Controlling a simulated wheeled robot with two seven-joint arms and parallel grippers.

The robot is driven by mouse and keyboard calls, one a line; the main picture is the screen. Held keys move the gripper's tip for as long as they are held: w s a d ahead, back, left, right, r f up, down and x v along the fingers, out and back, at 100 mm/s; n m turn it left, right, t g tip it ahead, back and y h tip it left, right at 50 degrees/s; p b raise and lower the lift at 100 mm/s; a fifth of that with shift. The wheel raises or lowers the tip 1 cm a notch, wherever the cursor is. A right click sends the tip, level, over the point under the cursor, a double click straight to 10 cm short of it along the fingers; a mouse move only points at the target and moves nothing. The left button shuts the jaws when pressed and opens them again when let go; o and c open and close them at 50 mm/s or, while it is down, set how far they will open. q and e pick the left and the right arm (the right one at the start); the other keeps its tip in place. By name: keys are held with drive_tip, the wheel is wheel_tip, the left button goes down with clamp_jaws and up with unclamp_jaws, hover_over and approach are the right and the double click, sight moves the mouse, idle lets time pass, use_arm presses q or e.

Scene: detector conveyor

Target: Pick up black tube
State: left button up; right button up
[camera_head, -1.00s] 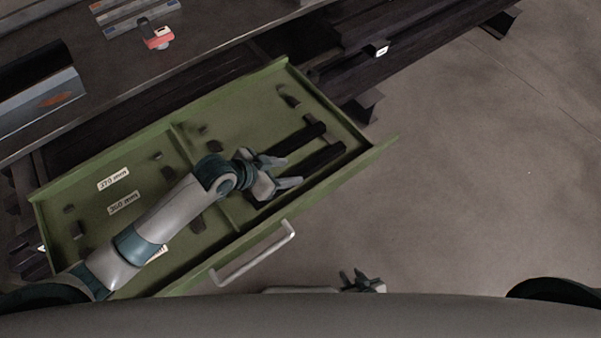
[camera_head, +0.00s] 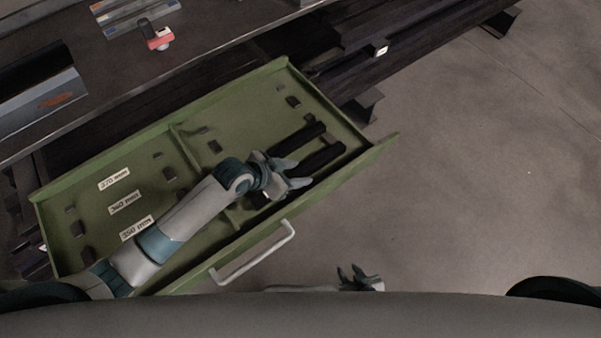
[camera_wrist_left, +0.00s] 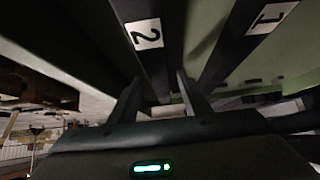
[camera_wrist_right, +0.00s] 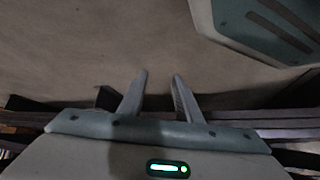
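Two black tubes lie side by side in the right part of a green drawer, an upper one (camera_head: 298,138) and a lower one (camera_head: 322,158). My left gripper (camera_head: 299,173) is over the near end of the lower tube, with its fingers apart. In the left wrist view, a tube labelled 2 (camera_wrist_left: 152,60) runs into the gap between the open fingers (camera_wrist_left: 160,95); a tube labelled 1 (camera_wrist_left: 240,45) lies to the right. I cannot tell whether the fingers reach down around the tube. My right gripper (camera_head: 359,272) is empty and open, away from the drawer.
The green drawer (camera_head: 383,141) stands pulled out, with a white handle (camera_head: 253,255) in front. It holds several small dark blocks and white labels. A workbench (camera_head: 215,42) with a red and black item (camera_head: 157,38) is behind it. Bare floor (camera_head: 470,200) lies right.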

use_arm(q)
clamp_jaws()
drive_tip(key=shift+r, duration=0.1)
use_arm(e)
drive_tip(key=shift+s+f, duration=0.2)
drive_tip(key=shift+s, duration=0.5)
use_arm(q)
drive_tip(key=shift+r, duration=0.15)
use_arm(e)
drive_tip(key=shift+w, duration=0.1)
use_arm(q)
drive_tip(key=shift+w+r, duration=0.1)
drive_tip(key=shift+r, duration=0.5)
drive_tip(key=r, duration=0.2)
drive_tip(key=s+r, duration=0.1)
drive_tip(key=shift+d+r, duration=0.1)
drive_tip(key=shift+d, duration=0.3)
drive_tip(key=s+d+r, duration=0.5)
drive_tip(key=s+r, duration=0.1)
drive_tip(key=s, duration=0.3)
drive_tip(key=shift+d+r, duration=0.15)
drive_tip(key=shift+d, duration=0.15)
use_arm(e)
drive_tip(key=shift+w+d, duration=0.3)
drive_tip(key=shift+w, duration=0.05)
